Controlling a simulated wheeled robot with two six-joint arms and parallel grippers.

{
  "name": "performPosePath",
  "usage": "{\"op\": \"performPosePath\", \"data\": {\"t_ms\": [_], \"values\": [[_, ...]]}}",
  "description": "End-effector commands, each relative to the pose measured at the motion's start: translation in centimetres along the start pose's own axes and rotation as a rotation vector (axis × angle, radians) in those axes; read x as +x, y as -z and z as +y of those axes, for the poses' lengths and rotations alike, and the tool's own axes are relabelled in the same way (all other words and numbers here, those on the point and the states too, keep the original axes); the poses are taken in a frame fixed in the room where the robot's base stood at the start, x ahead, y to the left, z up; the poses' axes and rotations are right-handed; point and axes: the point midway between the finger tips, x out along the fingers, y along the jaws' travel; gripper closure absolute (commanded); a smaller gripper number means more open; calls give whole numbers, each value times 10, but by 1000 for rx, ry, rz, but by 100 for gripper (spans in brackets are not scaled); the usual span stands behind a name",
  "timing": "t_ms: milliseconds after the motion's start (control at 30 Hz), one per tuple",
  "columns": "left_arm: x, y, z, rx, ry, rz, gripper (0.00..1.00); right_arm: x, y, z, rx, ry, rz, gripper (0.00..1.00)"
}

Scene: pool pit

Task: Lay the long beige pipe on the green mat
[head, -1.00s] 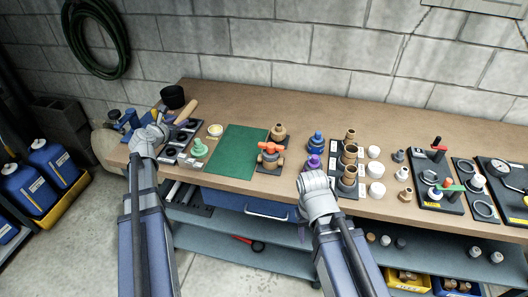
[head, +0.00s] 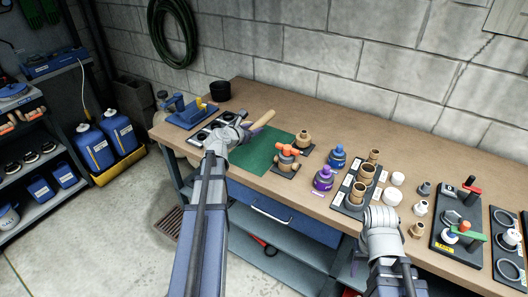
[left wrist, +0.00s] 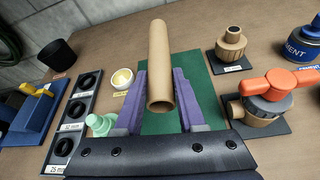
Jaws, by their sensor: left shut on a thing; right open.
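The long beige pipe (left wrist: 160,70) is held between the two purple fingers of my left gripper (left wrist: 162,95), as the left wrist view shows. In the head view the pipe (head: 263,119) sticks out past my left gripper (head: 243,128), slanting up to the right. The green mat (head: 262,151) lies on the bench below and beside the pipe. In the left wrist view the pipe overlaps the mat (left wrist: 203,88); I cannot tell whether they touch. My right gripper (head: 382,218) is at the bench's front edge, its fingers mostly hidden by the wrist.
An orange-handled valve (head: 287,159) and a beige fitting (head: 303,139) stand on dark plates just right of the mat. A dark tray with round holes (left wrist: 73,125) and a pale green fitting (left wrist: 101,124) lie left of it. A black cup (head: 220,91) stands behind.

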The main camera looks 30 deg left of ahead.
Motion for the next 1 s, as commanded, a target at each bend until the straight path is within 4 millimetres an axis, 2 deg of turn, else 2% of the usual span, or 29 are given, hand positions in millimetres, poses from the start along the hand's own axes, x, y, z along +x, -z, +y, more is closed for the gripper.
{"op": "performPosePath", "data": {"t_ms": [267,600,867,1000], "values": [[4,13,-2,0,0,0,100,14,1,-1,0,0,0,50],[23,58,-10,0,0,0,100,63,4,-6,0,0,0,50],[24,61,-10,0,0,0,100,66,4,-6,0,0,0,50],[29,73,-12,0,0,0,100,79,5,-8,-1,0,0,50]]}}
